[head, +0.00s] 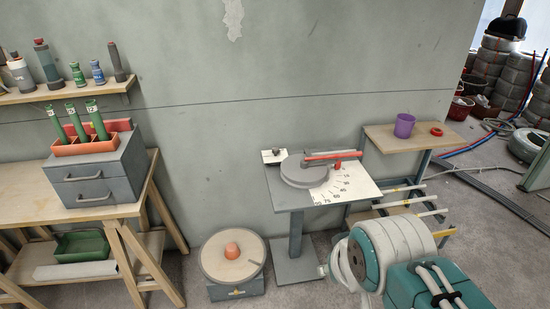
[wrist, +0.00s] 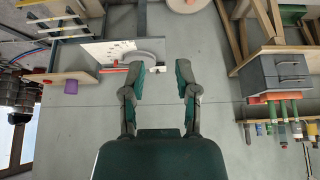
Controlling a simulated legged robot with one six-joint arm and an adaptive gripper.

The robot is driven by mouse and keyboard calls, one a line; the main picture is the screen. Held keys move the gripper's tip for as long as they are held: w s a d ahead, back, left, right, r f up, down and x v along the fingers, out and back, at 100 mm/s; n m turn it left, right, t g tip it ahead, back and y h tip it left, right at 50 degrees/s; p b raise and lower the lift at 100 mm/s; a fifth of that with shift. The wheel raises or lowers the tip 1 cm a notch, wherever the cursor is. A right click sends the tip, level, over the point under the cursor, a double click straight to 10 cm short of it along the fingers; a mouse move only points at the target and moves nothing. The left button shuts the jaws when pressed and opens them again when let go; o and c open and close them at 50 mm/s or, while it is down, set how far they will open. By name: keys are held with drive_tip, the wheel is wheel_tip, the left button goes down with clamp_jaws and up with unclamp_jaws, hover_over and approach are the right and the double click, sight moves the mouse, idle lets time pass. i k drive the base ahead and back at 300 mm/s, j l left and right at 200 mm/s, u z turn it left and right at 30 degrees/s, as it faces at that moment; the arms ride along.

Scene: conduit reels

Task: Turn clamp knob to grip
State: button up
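A pedestal bench holds a plate with an angle scale (head: 330,197), a round grey disc (head: 303,172) and a red lever (head: 332,155). A small red knob (head: 338,165) sits below the lever. A small dark knob (head: 276,150) stands on a white block at the plate's back left. I cannot tell which is the clamp knob. The wrist view is upside down and shows the plate (wrist: 90,50), the disc (wrist: 145,57) and the lever (wrist: 114,70). My gripper (wrist: 161,72) is open and empty, apart from the bench; its fingers are outside the head view.
A round wooden turntable with an orange cone (head: 232,249) stands on the floor left of the pedestal. A workbench with a grey drawer box (head: 99,172) is at left. A side shelf with a purple cup (head: 404,125) and conduit rack stand right. Coiled hoses lie beyond the wall.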

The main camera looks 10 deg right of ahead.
sight(275, 150)
drive_tip(key=i+l, duration=0.1)
drive_tip(key=i, duration=0.65)
drive_tip(key=i+l, duration=0.1)
drive_tip(key=i, duration=0.65)
